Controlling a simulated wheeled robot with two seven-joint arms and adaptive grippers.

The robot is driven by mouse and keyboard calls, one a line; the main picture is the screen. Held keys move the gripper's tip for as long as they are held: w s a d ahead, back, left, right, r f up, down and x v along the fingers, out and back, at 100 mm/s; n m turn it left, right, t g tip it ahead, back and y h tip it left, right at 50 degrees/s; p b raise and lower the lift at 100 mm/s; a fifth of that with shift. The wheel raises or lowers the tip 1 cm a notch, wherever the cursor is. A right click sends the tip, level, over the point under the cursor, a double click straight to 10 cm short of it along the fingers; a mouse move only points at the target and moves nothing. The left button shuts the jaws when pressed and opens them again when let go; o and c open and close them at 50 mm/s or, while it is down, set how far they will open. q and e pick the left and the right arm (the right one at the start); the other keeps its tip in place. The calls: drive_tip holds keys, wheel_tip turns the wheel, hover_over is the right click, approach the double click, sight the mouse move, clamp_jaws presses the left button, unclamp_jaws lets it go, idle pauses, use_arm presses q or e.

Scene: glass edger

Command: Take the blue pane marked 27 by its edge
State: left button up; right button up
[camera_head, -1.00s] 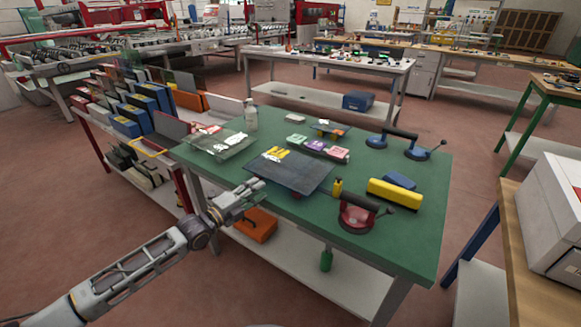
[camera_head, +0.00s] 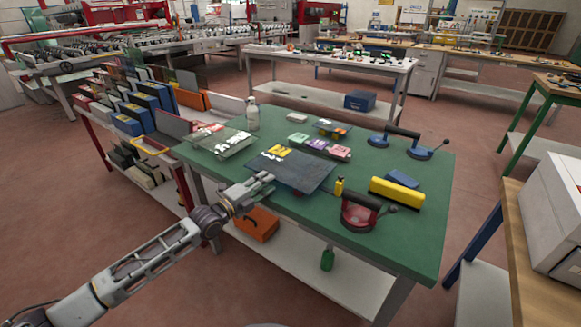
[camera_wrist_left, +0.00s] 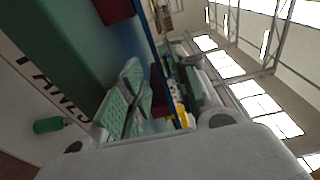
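A dark blue-grey pane (camera_head: 305,172) lies raised a little above the green table, with yellow tags (camera_head: 278,152) on it. I cannot read a 27 on it. My left gripper (camera_head: 268,180) is at the pane's near left edge, its fingers apart. My right gripper is out of view.
A clear pane (camera_head: 222,146) lies left on the green table (camera_head: 405,245). A red suction cup (camera_head: 358,216), yellow bottle (camera_head: 339,187) and yellow block (camera_head: 396,192) stand right of the pane. A smaller pane (camera_head: 330,126) and tagged blocks (camera_head: 318,145) lie behind.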

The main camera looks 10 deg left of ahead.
sight(285, 169)
use_arm(q)
drive_tip(key=shift+x, duration=1.4)
drive_tip(key=shift+b+x, duration=0.4)
drive_tip(key=shift+x, duration=0.75)
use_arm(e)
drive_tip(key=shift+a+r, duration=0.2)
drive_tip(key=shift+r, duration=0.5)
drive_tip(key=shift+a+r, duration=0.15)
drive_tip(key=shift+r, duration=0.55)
use_arm(q)
drive_tip(key=shift+d, duration=0.1)
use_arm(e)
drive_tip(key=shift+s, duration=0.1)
use_arm(q)
drive_tip(key=shift+w, duration=0.2)
drive_tip(key=shift+b+x, duration=0.35)
drive_tip(key=shift+x, duration=1.75)
drive_tip(key=shift+w+b, duration=0.15)
drive_tip(key=shift+b, duration=0.15)
drive_tip(key=shift+w+d, duration=0.1)
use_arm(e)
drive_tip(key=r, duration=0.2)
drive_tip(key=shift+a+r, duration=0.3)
